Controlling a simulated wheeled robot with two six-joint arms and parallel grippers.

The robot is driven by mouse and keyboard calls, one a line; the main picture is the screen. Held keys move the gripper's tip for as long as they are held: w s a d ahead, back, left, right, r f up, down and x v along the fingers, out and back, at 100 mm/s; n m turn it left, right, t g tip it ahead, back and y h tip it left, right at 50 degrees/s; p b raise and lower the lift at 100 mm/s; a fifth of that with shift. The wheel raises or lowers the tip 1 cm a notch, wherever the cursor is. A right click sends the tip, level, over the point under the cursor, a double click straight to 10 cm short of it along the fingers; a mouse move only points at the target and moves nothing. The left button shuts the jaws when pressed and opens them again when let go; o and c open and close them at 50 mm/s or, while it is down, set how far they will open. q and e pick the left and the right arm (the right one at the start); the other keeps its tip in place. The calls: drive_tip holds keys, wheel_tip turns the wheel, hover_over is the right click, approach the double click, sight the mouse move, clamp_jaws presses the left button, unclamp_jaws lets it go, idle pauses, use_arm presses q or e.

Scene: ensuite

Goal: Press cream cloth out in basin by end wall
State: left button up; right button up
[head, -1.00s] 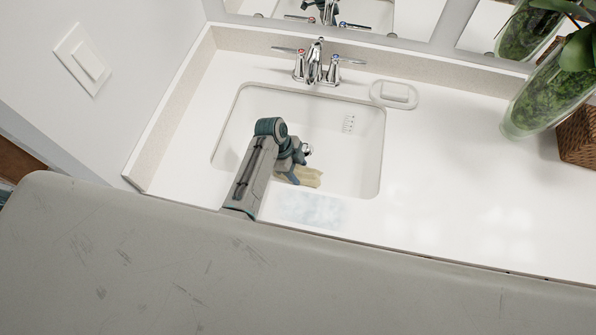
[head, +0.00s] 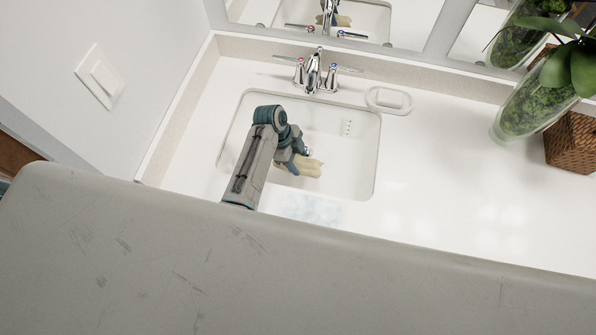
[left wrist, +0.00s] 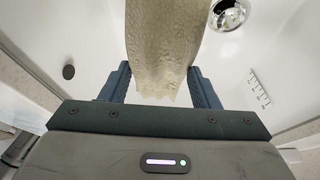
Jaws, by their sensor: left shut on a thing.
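The cream cloth (head: 309,167) is in the white basin (head: 352,178) near the end wall. My left gripper (head: 301,165) is inside the basin and shut on the cloth. In the left wrist view the cloth (left wrist: 162,45) runs between the two blue fingers (left wrist: 164,85) and stretches away from the gripper. Whether the cloth touches the basin floor I cannot tell. My right gripper is not in view.
A chrome tap (head: 314,75) stands behind the basin, with a soap dish (head: 388,99) to its right. A wet-looking patch (head: 311,209) lies on the front counter. A plant vase (head: 535,100) and wicker basket (head: 573,142) stand at right; the counter between is clear.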

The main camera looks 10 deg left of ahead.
sight(297, 161)
use_arm(q)
wheel_tip(297, 161, up, 11)
drive_tip(key=shift+r, duration=0.2)
idle(0.5)
drive_tip(key=shift+s+f, duration=0.1)
